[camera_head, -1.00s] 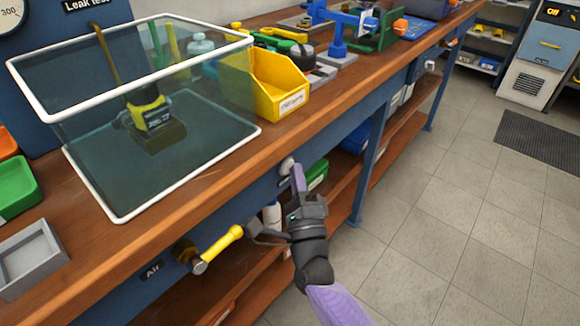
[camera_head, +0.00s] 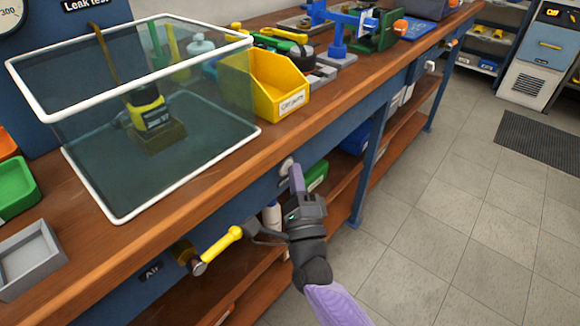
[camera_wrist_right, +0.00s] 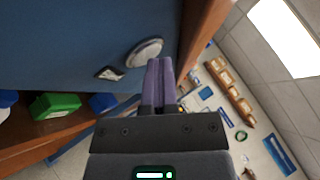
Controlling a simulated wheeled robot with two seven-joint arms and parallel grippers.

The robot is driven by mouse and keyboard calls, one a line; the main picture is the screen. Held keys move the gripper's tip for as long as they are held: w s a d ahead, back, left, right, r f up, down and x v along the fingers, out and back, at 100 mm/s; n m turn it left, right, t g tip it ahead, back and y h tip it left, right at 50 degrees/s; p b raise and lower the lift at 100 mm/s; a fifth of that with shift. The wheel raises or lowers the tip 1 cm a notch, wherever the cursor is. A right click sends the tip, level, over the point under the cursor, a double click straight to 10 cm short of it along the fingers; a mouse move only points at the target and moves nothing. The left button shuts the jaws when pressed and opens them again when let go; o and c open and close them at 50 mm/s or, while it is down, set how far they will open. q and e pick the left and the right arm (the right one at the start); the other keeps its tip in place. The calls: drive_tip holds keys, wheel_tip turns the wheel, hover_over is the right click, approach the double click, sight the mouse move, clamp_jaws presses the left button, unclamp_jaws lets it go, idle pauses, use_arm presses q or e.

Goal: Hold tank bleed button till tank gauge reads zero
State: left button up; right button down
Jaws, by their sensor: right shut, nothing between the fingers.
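A round pale button (camera_head: 286,166) sits on the blue front panel under the bench edge. It also shows in the right wrist view (camera_wrist_right: 145,52), with a small dark label beside it. My right gripper (camera_head: 296,172) is shut and empty, its purple fingers pointing at the button. The fingertips (camera_wrist_right: 159,62) are right by the button's edge; I cannot tell whether they touch or press it. A white dial gauge (camera_head: 9,14) is cut off at the top left; its full reading cannot be seen. My left gripper is not in view.
A yellow-handled air valve (camera_head: 220,247) sticks out of the panel left of my right gripper. A glass tank (camera_head: 190,170) and a yellow parts bin (camera_head: 280,85) stand on the wooden bench.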

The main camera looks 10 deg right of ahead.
idle(0.5)
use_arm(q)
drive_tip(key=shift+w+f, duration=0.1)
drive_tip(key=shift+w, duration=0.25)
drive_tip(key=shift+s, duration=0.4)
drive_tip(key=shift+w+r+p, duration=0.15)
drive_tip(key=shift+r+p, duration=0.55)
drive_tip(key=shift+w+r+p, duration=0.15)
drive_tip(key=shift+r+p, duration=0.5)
use_arm(e)
drive_tip(key=s+d, duration=0.4)
drive_tip(key=s, duration=0.1)
drive_tip(key=shift+s, duration=0.15)
